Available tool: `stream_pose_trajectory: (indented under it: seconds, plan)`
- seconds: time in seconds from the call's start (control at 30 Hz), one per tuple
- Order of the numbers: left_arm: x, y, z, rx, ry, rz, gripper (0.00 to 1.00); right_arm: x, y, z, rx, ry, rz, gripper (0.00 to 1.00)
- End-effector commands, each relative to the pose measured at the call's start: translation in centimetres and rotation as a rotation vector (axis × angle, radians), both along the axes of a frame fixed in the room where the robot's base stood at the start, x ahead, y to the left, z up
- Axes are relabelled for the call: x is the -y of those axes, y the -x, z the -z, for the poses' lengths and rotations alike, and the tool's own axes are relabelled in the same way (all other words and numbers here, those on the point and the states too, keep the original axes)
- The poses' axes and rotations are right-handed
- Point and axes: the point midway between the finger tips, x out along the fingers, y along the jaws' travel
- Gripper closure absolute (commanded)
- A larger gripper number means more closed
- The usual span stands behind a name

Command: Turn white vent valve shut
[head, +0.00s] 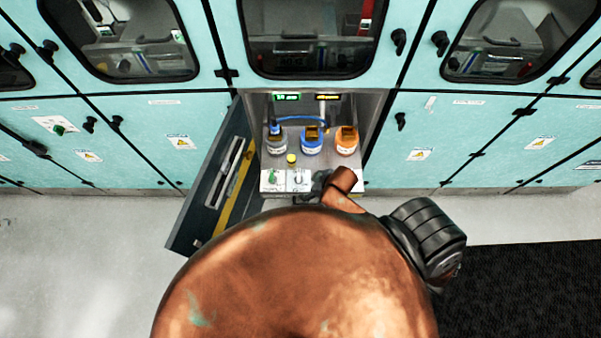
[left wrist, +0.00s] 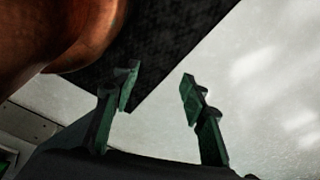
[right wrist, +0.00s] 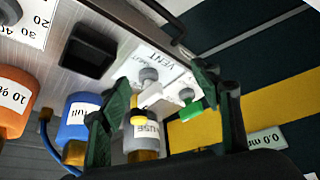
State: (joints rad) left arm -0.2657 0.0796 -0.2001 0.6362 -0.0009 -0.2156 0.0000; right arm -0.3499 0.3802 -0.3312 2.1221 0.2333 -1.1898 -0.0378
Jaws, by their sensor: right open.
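The white vent valve (right wrist: 151,93) shows in the right wrist view, with a grey hub and a white lever on a panel plate marked VENT. In the head view the white valve (head: 298,178) is on the cabinet's lower front panel, right of a green-handled valve (head: 272,177). My right gripper (right wrist: 165,88) is open, and its fingers frame the white valve with a gap on both sides in the picture. In the head view my right gripper (head: 321,184) is mostly hidden by my copper arm. My left gripper (left wrist: 159,76) is open and empty, over the floor.
An open dark door (head: 212,190) stands left of the bay. The green valve (right wrist: 191,111) is close beside the white one.

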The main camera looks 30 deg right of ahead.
Motion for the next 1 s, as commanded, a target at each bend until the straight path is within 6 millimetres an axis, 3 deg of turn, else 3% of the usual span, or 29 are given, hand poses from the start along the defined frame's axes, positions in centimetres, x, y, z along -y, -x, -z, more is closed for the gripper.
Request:
stream_pose_trajectory:
  seconds: [0.1,0.23,0.3,0.37,0.5,0.57,0.7,0.8,1.0]
  plan:
    - [-0.1,5.0,0.2,-0.061,-0.002,-0.013,0.60,-2.2,-3.3,-1.4,0.039,-0.008,-0.153,0.42]
    - [-0.3,9.1,0.2,-0.112,-0.004,-0.023,0.60,-4.2,-5.4,-2.6,0.060,-0.017,-0.334,0.42]
    - [-0.4,8.8,0.1,-0.109,-0.005,-0.023,0.60,-4.5,-6.0,-3.1,0.053,-0.013,-0.433,0.42]
    - [-0.4,7.2,0.0,-0.090,-0.005,-0.018,0.60,-4.1,-6.2,-3.4,0.040,-0.008,-0.502,0.42]
    - [-0.1,2.5,-0.4,-0.029,-0.001,-0.008,0.60,-1.4,-6.3,-4.1,-0.008,0.011,-0.591,0.42]
    - [-0.1,1.7,-0.6,-0.018,-0.001,-0.005,0.60,-0.1,-6.4,-4.5,-0.027,0.018,-0.608,0.42]
    - [-0.1,2.1,-0.5,-0.026,-0.002,-0.006,0.60,2.3,-6.3,-5.0,-0.056,0.029,-0.617,0.42]
    - [-0.2,3.2,-0.4,-0.039,-0.002,-0.009,0.60,2.9,-6.3,-5.0,-0.066,0.029,-0.616,0.42]
    - [-0.3,5.7,-0.2,-0.070,-0.004,-0.016,0.60,2.2,-6.8,-2.8,-0.068,0.026,-0.616,0.42]
